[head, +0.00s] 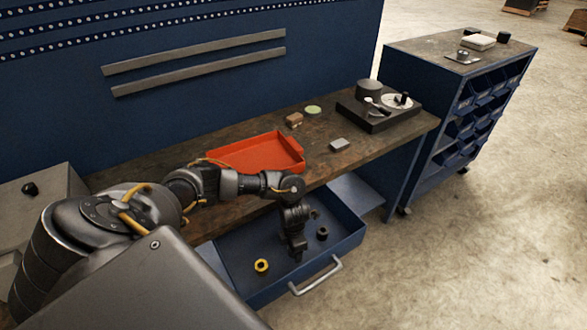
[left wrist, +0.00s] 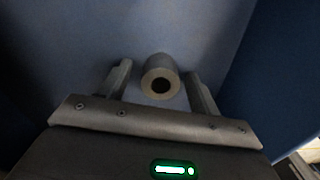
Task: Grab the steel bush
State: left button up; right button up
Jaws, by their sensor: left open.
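My left gripper (head: 298,255) reaches down into the open blue drawer (head: 345,250) under the bench. In the left wrist view the steel bush (left wrist: 160,82), a grey hollow cylinder with a dark bore, stands between the two fingers of the open left gripper (left wrist: 160,85). A small gap shows on both sides of it. In the head view I cannot pick it out for sure; my gripper may hide it. My right gripper is not in view.
A yellow ring (head: 261,265) lies left of my gripper in the drawer; a dark ring-shaped part (head: 322,233) lies to its right. The drawer has raised walls and a front handle (head: 316,277). An orange tray (head: 262,155) sits on the bench above.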

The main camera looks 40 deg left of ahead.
pick_arm(q)
jog(key=shift+f, duration=0.25)
jog(key=c, duration=1.2)
